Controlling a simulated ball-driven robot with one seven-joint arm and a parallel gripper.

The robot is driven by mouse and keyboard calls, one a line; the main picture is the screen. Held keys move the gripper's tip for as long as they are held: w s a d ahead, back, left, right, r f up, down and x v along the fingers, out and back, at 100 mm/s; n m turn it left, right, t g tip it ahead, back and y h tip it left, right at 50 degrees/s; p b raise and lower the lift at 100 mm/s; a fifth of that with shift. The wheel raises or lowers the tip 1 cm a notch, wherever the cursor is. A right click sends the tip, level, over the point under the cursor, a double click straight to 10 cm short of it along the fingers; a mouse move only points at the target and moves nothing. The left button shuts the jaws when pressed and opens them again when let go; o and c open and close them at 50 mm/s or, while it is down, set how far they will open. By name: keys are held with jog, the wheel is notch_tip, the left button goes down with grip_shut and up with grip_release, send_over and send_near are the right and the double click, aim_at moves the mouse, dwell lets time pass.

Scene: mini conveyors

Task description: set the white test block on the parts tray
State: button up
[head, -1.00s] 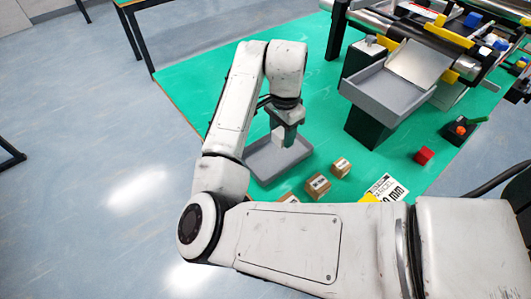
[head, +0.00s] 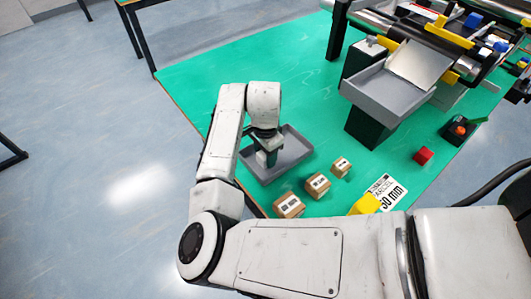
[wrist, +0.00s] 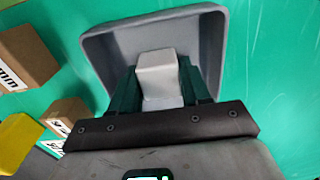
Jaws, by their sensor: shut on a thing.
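The white test block (wrist: 157,76) is between the fingers of my gripper (wrist: 160,88) in the wrist view. The gripper is shut on it. In the head view my gripper (head: 266,158) points down over the grey parts tray (head: 300,150), and the block is mostly hidden there. The tray also shows behind the block in the wrist view (wrist: 102,50). The block is over the tray's inside; I cannot tell whether it touches the tray floor.
Several small cardboard boxes (head: 318,185) stand right of and in front of the tray. A yellow block (head: 368,203) lies by a printed card (head: 388,190). A conveyor with a grey chute tray (head: 385,95) stands at the back right. Green mat behind the tray is clear.

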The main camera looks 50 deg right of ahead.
jog(key=shift+f, duration=0.1)
jog(key=o, duration=1.1)
jog(key=shift+c, duration=0.2)
notch_tip(320, 180, up, 12)
jog(key=shift+b, duration=0.4)
